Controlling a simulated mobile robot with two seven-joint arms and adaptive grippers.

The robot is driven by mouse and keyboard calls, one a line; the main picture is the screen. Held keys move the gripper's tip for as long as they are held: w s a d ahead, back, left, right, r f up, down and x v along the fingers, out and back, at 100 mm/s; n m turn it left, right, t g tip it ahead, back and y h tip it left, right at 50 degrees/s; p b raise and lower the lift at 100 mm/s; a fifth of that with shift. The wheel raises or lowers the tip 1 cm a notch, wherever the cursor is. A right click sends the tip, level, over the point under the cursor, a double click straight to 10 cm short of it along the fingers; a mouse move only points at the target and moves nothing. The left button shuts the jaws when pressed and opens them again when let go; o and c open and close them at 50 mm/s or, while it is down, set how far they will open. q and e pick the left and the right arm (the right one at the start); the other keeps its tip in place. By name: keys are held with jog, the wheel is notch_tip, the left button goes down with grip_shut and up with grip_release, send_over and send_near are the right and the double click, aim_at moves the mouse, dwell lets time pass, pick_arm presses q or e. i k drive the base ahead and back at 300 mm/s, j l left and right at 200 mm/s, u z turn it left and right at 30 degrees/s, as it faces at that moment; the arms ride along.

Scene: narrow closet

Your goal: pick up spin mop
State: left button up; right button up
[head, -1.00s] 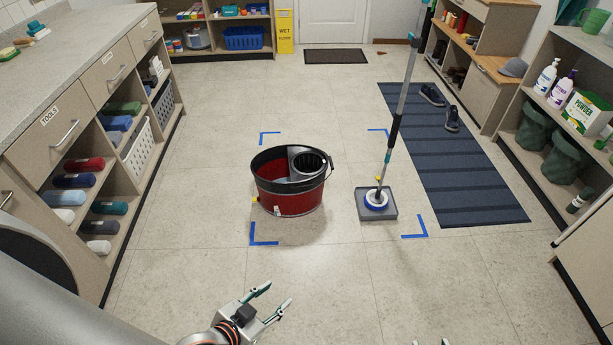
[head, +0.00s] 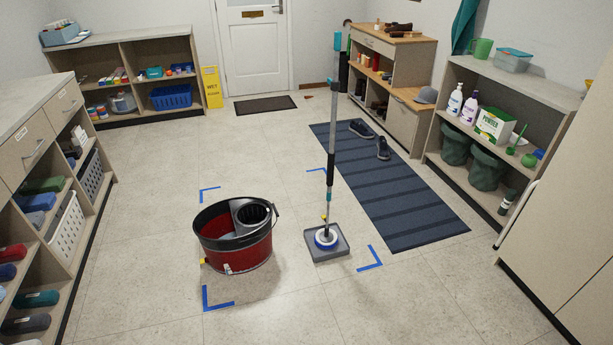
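The spin mop (head: 331,150) stands upright in the head view, right of centre. Its round blue-and-white head (head: 326,238) rests on a grey square tray (head: 341,249) on the floor. Its long pole has a black grip in the middle and a light blue upper end. A red and black bucket (head: 236,254) with a dark wringer basket (head: 251,213) stands just left of the mop, apart from it. Neither of my grippers is in view.
Blue tape corners (head: 371,258) mark the floor around bucket and mop. A dark striped mat (head: 400,195) with shoes (head: 383,149) lies to the right. Shelves (head: 468,95) line the right side, drawers and cubbies (head: 35,160) the left. Floor in front is clear.

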aim_at(331, 155)
jog(key=i+j, duration=0.25)
jog(key=i, duration=0.15)
jog(key=i+j, duration=0.2)
jog(key=i, duration=0.2)
jog(key=i+j, duration=0.25)
jog(key=i, duration=0.15)
jog(key=i+j, duration=0.25)
jog(key=i, duration=0.15)
jog(key=u, duration=0.05)
